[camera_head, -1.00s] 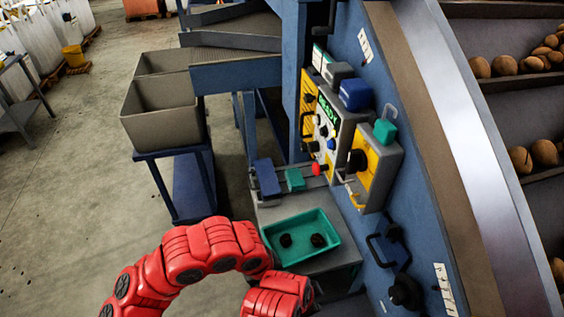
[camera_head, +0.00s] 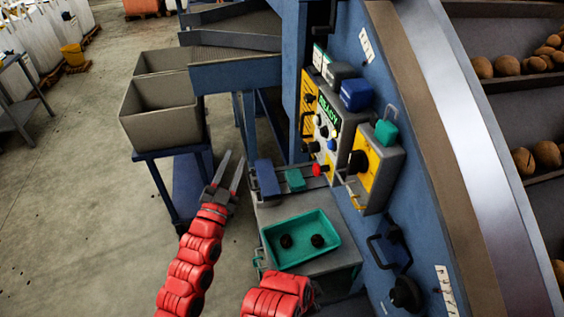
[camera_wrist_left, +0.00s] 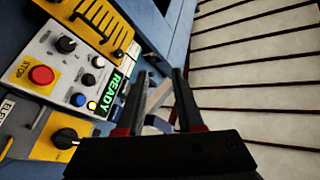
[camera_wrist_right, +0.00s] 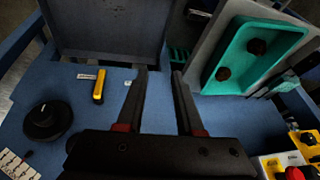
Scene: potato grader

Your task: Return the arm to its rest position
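My left gripper (camera_head: 234,158) is in the air between the grey bins and the control panel, pointing up and away from me. Its fingers are apart and look empty; they also show open in the left wrist view (camera_wrist_left: 160,73), beside the panel. My red left arm (camera_head: 190,265) is stretched out behind it. My right arm (camera_head: 275,300) shows only in part at the bottom middle of the head view, where its gripper is not seen. In the right wrist view my right gripper (camera_wrist_right: 159,72) is open and empty above a blue surface.
The control panel (camera_head: 326,125) has knobs, a red stop button (camera_wrist_left: 41,75) and a lit green READY display (camera_wrist_left: 103,92). A green tray (camera_head: 327,257) with two dark round pieces is at its foot. Grey bins (camera_head: 160,125) stand left; open floor lies further left.

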